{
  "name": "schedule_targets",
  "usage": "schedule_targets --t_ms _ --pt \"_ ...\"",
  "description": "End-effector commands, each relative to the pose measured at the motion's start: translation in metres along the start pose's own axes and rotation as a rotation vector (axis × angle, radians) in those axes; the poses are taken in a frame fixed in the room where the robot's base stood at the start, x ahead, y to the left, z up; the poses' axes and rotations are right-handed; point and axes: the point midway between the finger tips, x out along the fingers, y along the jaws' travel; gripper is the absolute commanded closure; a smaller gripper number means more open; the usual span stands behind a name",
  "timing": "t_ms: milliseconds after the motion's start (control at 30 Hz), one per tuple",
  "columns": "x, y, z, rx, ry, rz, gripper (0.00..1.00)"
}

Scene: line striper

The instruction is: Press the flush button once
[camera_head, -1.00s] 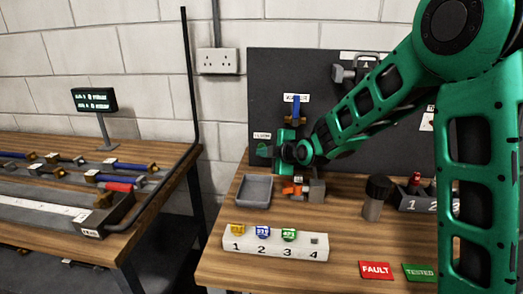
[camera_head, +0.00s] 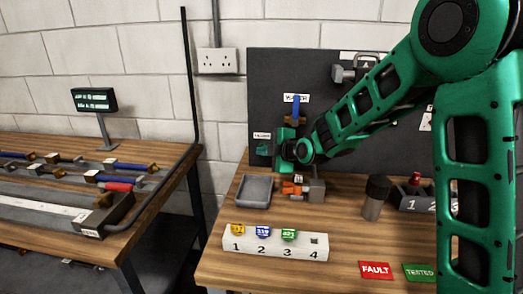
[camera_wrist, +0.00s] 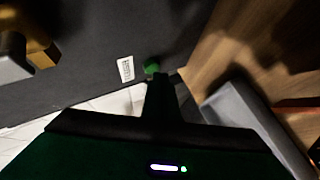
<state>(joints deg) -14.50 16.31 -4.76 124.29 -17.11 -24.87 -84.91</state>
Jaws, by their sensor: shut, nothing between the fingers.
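The flush button looks to be the small green round knob (camera_wrist: 152,66) on the dark back panel, beside a small white label (camera_wrist: 126,69). The label's writing is too blurred to read in the wrist view. In the head view a small label (camera_head: 262,135) marks the same spot at the panel's lower left, and the button below it is dark and hard to make out. My gripper (camera_wrist: 155,76) is shut and empty, its tip right at the green knob. Whether it touches or presses the knob I cannot tell.
A blue-handled valve (camera_head: 296,107) hangs on the panel just above my gripper. Below are a grey tray (camera_head: 255,191), an orange part by a grey block (camera_head: 316,188) and a numbered white rack (camera_head: 275,247). A dark cylinder (camera_head: 374,199) stands to the right.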

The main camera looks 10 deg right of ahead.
Motion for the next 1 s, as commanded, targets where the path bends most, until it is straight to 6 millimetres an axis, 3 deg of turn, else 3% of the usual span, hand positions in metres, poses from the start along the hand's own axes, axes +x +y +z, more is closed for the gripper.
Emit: schedule_targets --t_ms 1000 --pt "0.0060 0.0046 0.0041 0.000 0.000 0.001 1.00"
